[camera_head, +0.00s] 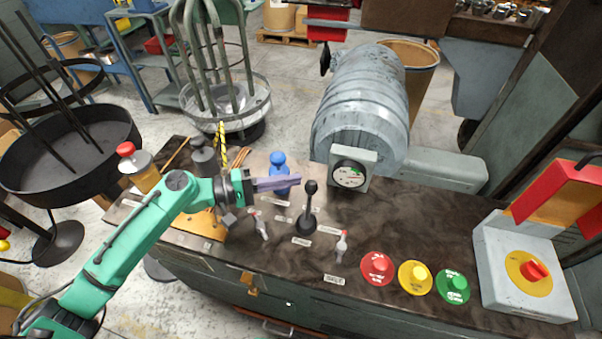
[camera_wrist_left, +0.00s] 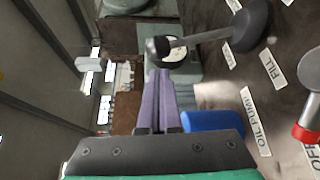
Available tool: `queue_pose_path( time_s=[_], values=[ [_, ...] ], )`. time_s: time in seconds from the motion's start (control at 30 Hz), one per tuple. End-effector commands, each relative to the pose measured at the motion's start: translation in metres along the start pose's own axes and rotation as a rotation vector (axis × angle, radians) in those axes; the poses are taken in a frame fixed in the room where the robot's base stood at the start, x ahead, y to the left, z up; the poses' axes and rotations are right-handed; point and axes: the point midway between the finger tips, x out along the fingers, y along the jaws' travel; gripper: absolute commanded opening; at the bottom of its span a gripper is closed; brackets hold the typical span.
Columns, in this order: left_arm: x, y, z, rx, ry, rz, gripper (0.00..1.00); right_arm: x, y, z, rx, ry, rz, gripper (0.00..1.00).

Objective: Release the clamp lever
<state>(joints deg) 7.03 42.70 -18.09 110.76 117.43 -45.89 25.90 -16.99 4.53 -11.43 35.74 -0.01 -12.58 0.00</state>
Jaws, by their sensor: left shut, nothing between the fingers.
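A black lever with a ball knob (camera_head: 311,187) stands upright on the dark machine top, with a small label at its foot. I cannot read whether this label names the clamp. My left gripper (camera_head: 298,181) has its purple fingers shut and empty, with the tips just left of the ball knob. In the left wrist view the closed fingers (camera_wrist_left: 158,75) point at the black lever (camera_wrist_left: 200,38), whose knob is just beyond the tips. Whether they touch is unclear. My right gripper is not in view.
A blue knob (camera_head: 278,160) stands behind my left fingers, near an "OIL PUMP" label (camera_wrist_left: 256,121). A grey motor (camera_head: 362,105) with a dial gauge (camera_head: 349,174) is behind. Red (camera_head: 377,268), yellow (camera_head: 415,277) and green (camera_head: 453,286) buttons and a red switch (camera_head: 534,270) are at right.

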Motion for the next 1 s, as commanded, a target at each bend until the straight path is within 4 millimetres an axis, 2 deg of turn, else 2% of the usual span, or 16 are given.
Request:
queue_pose_path(
  time_s=[0.1, 0.23, 0.6, 1.0],
  values=[
    [0.019, 0.004, 0.0, 0.001, 0.0, 0.002, 0.0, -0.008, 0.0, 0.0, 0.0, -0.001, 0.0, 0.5],
    [0.028, 0.001, 0.0, 0.001, 0.0, 0.0, 0.0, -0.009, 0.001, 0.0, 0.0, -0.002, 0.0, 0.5],
    [0.029, -0.001, 0.0, 0.003, 0.0, 0.0, 0.0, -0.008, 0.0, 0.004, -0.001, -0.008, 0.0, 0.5],
    [0.027, 0.001, 0.003, 0.057, 0.0, 0.032, 0.0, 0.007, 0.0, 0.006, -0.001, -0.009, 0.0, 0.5]
  ],
)
